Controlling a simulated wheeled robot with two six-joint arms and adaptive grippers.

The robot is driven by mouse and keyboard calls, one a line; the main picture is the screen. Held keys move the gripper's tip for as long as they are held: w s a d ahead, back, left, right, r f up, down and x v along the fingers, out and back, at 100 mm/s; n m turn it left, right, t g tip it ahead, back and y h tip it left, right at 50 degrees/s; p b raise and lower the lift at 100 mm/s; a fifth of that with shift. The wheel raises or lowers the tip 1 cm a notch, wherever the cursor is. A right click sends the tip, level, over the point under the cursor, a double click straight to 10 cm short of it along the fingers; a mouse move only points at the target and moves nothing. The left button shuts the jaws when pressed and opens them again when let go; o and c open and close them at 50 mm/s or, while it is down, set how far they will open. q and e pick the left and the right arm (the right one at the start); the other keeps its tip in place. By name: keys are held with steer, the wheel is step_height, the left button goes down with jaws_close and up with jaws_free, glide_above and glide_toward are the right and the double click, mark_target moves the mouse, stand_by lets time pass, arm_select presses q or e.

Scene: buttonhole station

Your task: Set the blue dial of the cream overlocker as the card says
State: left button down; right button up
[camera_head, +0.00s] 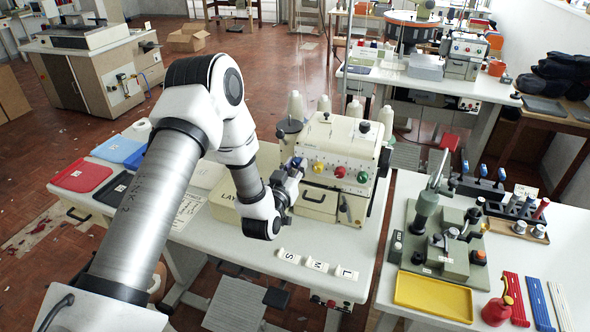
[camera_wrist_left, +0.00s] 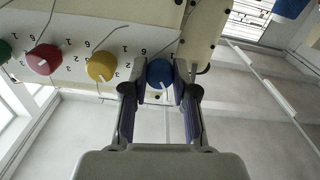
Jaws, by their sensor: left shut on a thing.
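The cream overlocker (camera_head: 335,145) stands on the white table, with a row of yellow, red and green dials on its front. My left gripper (camera_head: 292,178) reaches the left end of that row. In the left wrist view the blue dial (camera_wrist_left: 160,73) sits between the two fingers of the gripper (camera_wrist_left: 161,84), which is shut on it. A pale pointer shows on the dial's lower edge; its exact number cannot be read. A white card with print (camera_head: 188,209) lies left of the overlocker, partly hidden by my arm; its text is too small to read. My right gripper is not in view.
The yellow dial (camera_wrist_left: 101,66) and red dial (camera_wrist_left: 44,59) are close beside the blue one. Thread cones (camera_head: 295,105) stand behind the overlocker. White S, M and L blocks (camera_head: 317,265) lie at the table's front edge. A green press (camera_head: 440,240) stands on the right table.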

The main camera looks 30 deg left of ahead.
arm_select(q)
steer(key=n+b, duration=0.4)
steer(key=b, duration=0.1)
steer(key=shift+f+n, duration=0.25)
steer(key=shift+n, duration=0.15)
steer(key=shift+r+n+b, duration=0.2)
steer(key=shift+n+b, duration=1.25)
steer(key=shift+n, duration=0.35)
steer(key=c, duration=0.9)
jaws_free()
steer(key=shift+w, duration=0.1)
steer(key=v, duration=0.7)
steer(key=shift+s, duration=0.25)
steer(key=shift+d, duration=0.15)
